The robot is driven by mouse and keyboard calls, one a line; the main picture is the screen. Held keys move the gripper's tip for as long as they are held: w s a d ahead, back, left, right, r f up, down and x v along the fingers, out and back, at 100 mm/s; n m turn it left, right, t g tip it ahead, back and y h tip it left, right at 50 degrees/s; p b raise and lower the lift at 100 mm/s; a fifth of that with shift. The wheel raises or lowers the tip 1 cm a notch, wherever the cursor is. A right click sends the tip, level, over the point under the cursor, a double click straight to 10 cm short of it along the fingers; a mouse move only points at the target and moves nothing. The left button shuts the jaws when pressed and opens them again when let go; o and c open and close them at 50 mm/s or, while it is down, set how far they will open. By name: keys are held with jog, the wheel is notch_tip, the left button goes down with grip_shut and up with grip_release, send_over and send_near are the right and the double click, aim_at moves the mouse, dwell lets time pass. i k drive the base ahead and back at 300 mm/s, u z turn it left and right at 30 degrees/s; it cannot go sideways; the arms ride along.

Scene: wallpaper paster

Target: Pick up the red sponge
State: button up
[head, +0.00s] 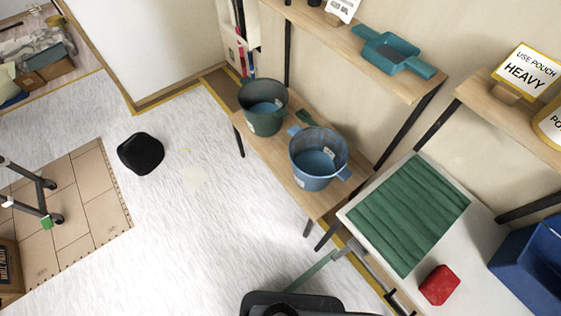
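The red sponge (439,285) is a small red block with rounded corners. It lies on a white tabletop (462,258) at the lower right of the head view, just below the folded green cloth (408,214). A strip of bare white surface separates the two. Nothing covers the sponge. My gripper cannot be made out in this view, so its opening is not shown. A dark shape at the bottom edge seems to be part of my own body.
A blue bin (530,262) stands to the right of the sponge. A wooden bench (283,160) holds a green bucket (263,107) and a blue bucket (318,158). Shelves with a teal tray (391,54) are above. White floor (185,235) at left is mostly clear.

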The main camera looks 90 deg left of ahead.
aim_at(441, 282)
jog(key=u, duration=2.85)
jog(key=i, duration=0.5)
jog(key=k, duration=0.5)
jog(key=z, duration=3.3)
jog(key=k, duration=0.9)
jog(key=u, duration=1.05)
jog(key=i, duration=0.95)
jog(key=z, duration=0.05)
